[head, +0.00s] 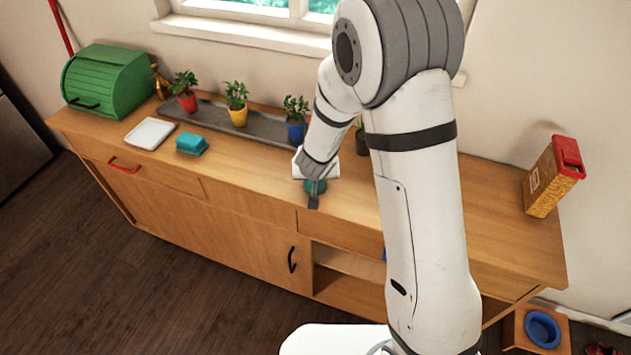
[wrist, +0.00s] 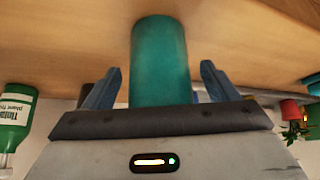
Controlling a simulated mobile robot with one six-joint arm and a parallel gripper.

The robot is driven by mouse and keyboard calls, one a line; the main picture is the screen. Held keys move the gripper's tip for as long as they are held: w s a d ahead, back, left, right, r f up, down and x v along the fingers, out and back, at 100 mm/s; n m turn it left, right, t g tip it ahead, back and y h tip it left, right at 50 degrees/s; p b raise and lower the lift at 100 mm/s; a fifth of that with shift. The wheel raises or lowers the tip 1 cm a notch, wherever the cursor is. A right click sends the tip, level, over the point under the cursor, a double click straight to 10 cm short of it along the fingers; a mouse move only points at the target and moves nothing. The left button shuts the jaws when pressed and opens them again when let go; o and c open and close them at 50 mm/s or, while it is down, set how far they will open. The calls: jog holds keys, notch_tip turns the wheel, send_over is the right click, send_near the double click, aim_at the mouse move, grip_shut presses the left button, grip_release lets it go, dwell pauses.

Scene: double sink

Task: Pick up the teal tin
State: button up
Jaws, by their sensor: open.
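The teal tin (wrist: 160,55) is a plain cylinder standing on the wooden counter. In the wrist view it sits between the two fingers of my gripper (wrist: 159,83), with a visible space on each side. My gripper is open, and neither finger visibly touches the tin. In the head view only a small part of the tin (head: 319,186) shows beneath my gripper (head: 314,197), near the counter's front edge; my wrist hides the rest.
Potted plants stand on a grey tray (head: 262,126) at the back. A teal block (head: 192,144), a white dish (head: 150,133) and a green bread box (head: 108,82) are at left. A red-lidded container (head: 553,178) is at right. The wrist view shows a green bottle (wrist: 14,120).

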jog(key=shift+w+f, duration=0.25)
jog(key=shift+s+r, duration=0.1)
jog(key=c, duration=1.4)
notch_tip(320, 180, up, 10)
jog(key=p, duration=0.8)
